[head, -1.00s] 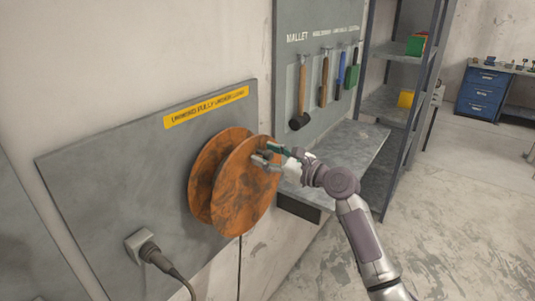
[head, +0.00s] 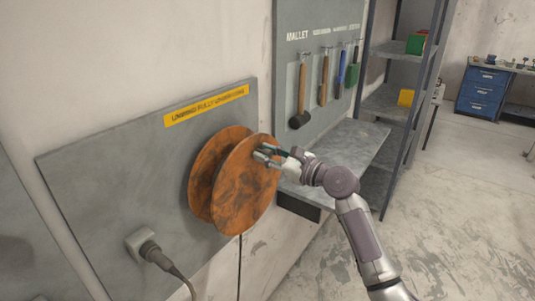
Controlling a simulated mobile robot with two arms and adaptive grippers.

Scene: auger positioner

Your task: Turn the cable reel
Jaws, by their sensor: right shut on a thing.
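The cable reel (head: 243,190) is a pair of orange-brown discs on a grey panel (head: 95,180) fixed to the wall, left of centre in the head view. A yellow label strip is above it. My right gripper (head: 264,154) is at the upper right of the front disc, its fingers shut at the disc's face near the rim. The exact part it holds is small and mostly hidden by the fingers. My left gripper is out of view.
A plug with a cable (head: 157,256) sits in a socket at the lower left of the panel. A grey shelf (head: 350,155) juts out behind my right wrist, below hanging tools (head: 301,90). A metal rack (head: 385,105) stands farther right. The floor at right is clear.

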